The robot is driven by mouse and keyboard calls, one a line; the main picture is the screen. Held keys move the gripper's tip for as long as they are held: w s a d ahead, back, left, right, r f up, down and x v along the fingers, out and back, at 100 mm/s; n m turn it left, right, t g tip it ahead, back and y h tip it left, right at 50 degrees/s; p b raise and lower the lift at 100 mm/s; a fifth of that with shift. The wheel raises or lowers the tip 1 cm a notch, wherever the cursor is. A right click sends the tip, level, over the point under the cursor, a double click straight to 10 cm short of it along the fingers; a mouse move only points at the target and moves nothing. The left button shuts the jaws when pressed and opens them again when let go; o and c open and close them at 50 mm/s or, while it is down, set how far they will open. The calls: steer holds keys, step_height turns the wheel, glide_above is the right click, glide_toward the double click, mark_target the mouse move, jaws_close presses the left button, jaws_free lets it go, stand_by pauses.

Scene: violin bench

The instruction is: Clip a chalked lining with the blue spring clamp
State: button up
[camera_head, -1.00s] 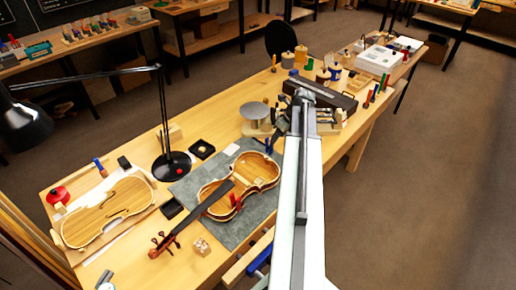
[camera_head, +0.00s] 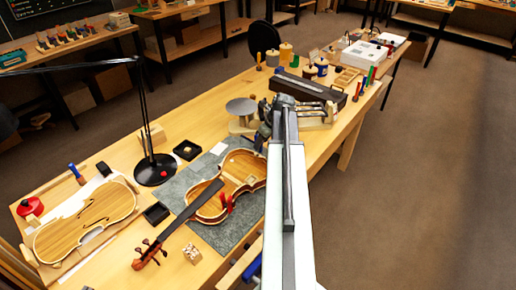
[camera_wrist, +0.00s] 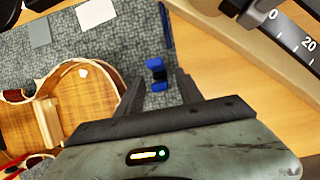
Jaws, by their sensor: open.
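A small blue clamp (camera_wrist: 158,84) with a dark middle lies on the grey mat (camera_wrist: 118,38) in the wrist view. My gripper (camera_wrist: 159,79) is open, with its two dark fingers on either side of the clamp in the picture; I cannot tell the height between them. The open violin body (camera_wrist: 88,98) with its pale linings is left of the fingers. A small white patch (camera_wrist: 83,73) shows inside it; I cannot tell whether it is chalk on a lining. In the head view the violin body (camera_head: 238,170) lies left of my arm, which hides the blue clamp.
Red clamps (camera_head: 226,203) stand at the violin body. A round-topped stand (camera_head: 241,106) and a dark long case (camera_head: 312,87) are farther back. A lamp base (camera_head: 155,170) and a violin plate (camera_head: 85,222) are left.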

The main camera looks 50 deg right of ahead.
steer(key=b+x, duration=0.1)
steer(key=x, duration=0.2)
steer(key=shift+s+d+f+b, duration=0.1)
steer(key=shift+b, duration=0.25)
jaws_close()
steer(key=shift+r, duration=0.25)
step_height(320, 180, up, 10)
steer(key=p, duration=1)
steer(key=shift+s+f, duration=0.1)
